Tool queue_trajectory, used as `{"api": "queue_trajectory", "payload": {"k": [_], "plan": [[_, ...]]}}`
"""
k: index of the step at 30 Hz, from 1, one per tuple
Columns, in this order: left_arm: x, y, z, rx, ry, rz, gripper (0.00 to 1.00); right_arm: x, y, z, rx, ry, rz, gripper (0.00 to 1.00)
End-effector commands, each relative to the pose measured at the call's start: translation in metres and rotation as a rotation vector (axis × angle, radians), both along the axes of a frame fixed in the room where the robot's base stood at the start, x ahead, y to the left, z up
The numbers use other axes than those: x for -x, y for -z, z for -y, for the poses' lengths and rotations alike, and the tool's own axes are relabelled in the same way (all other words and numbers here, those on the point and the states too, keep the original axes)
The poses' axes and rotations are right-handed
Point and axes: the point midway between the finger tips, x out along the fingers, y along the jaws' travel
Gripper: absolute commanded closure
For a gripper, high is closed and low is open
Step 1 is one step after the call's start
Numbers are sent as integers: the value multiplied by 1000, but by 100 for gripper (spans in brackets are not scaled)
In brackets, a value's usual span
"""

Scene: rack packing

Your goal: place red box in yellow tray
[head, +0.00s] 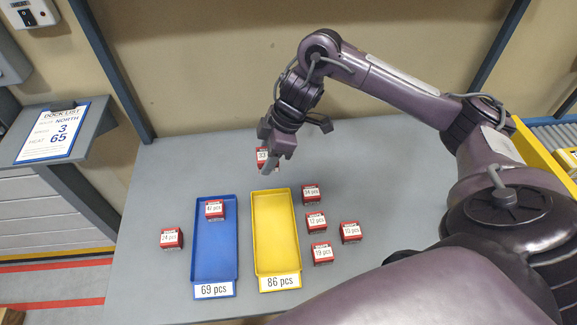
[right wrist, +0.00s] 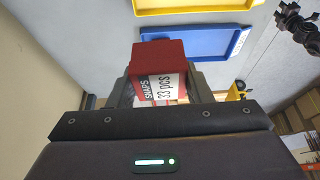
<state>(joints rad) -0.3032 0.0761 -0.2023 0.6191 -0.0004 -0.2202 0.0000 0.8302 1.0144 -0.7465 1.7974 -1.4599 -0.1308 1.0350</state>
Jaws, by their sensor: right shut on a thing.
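My right gripper (head: 268,158) is shut on a red box (head: 262,153) above the table, behind the trays. The right wrist view shows the box (right wrist: 158,62) between the fingers, with a white label reading 33 pcs. The yellow tray (head: 276,235) is empty, with a front label reading 86 pcs. It lies in front of the gripper in the head view, and part of it shows at the top of the right wrist view (right wrist: 190,8). The held box is apart from the tray. My left gripper is not in view.
A blue tray (head: 215,255) labelled 69 pcs stands left of the yellow one with a red box (head: 214,210) inside. Another red box (head: 171,238) sits to its left. Several red boxes (head: 316,222) stand close right of the yellow tray. The table's left back is clear.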

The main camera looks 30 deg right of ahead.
Motion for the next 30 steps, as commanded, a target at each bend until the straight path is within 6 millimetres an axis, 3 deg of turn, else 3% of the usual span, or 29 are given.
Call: {"api": "queue_trajectory", "payload": {"k": [5,9,18,30], "plan": [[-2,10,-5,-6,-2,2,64,2,33,-2,-5,0,-8,79],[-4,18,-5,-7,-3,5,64,2,70,-2,-5,3,-10,79],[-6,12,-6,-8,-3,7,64,1,138,0,-1,3,-6,79],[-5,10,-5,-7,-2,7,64,1,186,0,-1,3,-3,79]]}}
